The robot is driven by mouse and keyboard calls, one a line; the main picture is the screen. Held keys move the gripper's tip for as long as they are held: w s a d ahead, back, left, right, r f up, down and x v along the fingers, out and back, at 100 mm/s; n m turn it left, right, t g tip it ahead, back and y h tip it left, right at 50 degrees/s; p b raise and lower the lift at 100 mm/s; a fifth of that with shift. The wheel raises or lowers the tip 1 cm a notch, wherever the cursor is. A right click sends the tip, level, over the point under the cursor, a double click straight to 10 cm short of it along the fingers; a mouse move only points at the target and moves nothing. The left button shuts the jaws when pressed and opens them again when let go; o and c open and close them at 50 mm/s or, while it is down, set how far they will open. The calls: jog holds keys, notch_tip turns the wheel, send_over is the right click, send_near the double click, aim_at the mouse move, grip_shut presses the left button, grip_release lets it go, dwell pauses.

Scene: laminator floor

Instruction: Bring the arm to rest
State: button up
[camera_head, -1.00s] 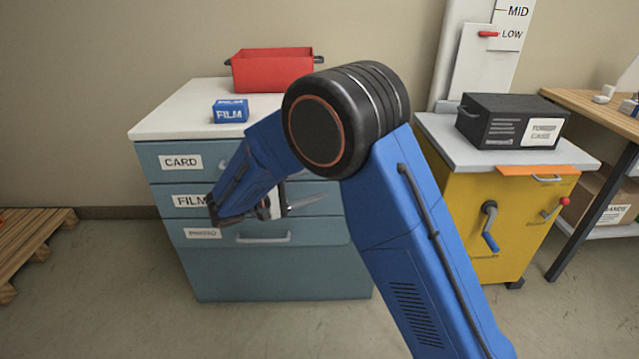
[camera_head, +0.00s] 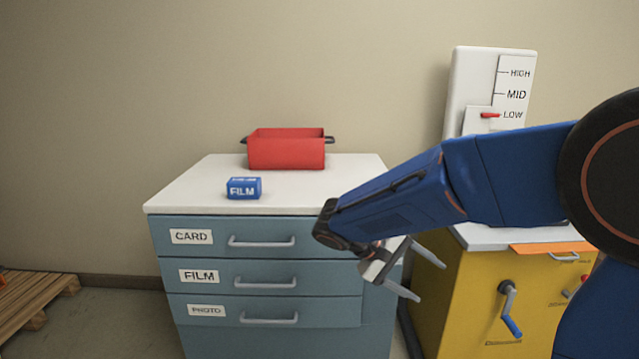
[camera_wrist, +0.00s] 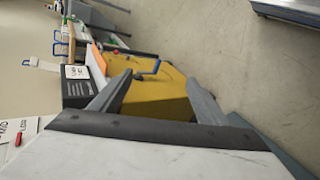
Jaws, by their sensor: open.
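My gripper (camera_head: 415,272) is open and empty. In the head view it hangs in front of the right side of the blue drawer cabinet (camera_head: 205,340), with its fingers pointing right towards the yellow machine (camera_head: 455,305). In the wrist view the two fingers of my gripper (camera_wrist: 153,95) stand wide apart, with the yellow machine (camera_wrist: 150,97) beyond them. My arm reaches in from the right in the head view and hides part of the yellow machine's top.
A red bin (camera_head: 286,152) and a blue film box (camera_head: 243,188) stand on the cabinet top. The yellow machine has a blue-handled crank (camera_head: 508,310). A level board (camera_head: 512,85) shows a red pointer at LOW. A dark case (camera_wrist: 78,90) and a pallet (camera_head: 35,295) also show.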

jog(key=s+d+m+t+y, duration=0.1)
jog(key=s+y, duration=0.4)
jog(key=s, duration=0.6)
jog(key=s+d+f+m+t+y, duration=0.1)
jog(key=s+d+t+y, duration=0.2)
jog(key=s, duration=0.9)
jog(key=shift+d+f+m+y, duration=0.35)
jog(key=shift+d+y, duration=0.25)
jog(key=shift+y, duration=0.8)
